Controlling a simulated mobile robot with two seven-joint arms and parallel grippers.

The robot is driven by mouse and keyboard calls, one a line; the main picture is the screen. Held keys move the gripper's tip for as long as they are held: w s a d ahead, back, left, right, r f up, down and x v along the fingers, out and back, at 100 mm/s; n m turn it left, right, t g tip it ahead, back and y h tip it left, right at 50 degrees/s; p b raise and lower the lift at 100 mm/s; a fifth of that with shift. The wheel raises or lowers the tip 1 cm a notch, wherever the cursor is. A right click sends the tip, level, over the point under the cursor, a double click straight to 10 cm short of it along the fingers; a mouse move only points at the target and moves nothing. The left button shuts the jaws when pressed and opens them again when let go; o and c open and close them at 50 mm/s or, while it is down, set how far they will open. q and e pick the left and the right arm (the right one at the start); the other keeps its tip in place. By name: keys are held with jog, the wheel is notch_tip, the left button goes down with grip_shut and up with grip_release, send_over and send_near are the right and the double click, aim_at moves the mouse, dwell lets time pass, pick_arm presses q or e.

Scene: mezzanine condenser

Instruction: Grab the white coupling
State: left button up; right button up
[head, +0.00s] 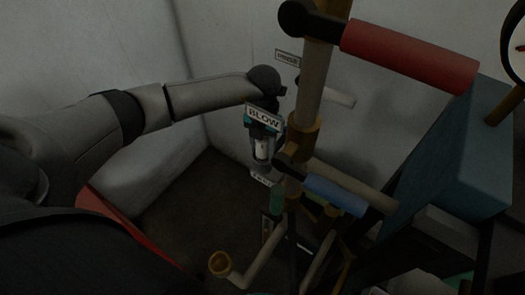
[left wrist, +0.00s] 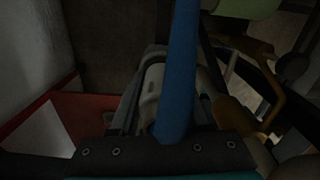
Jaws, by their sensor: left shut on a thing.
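The white coupling (head: 262,149) is a small pale cylinder between the fingers of my left gripper (head: 262,165), beside the brass-and-pale vertical pipe in the head view. My left gripper points down and is shut on it. In the left wrist view the white coupling (left wrist: 151,92) lies between the fingers of my left gripper (left wrist: 152,65), partly hidden by a blue bar (left wrist: 182,60) that crosses the picture. My right gripper is not in view.
A vertical pipe (head: 311,92) with brass fittings stands just right of my gripper. A red handle (head: 410,55) and a blue handle (head: 336,195) stick out from it. A blue-grey box (head: 455,150) stands right; an open brass pipe end (head: 220,263) is below.

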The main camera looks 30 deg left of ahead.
pick_arm(q)
grip_shut()
jog(key=shift+r, duration=0.15)
dwell(0.4)
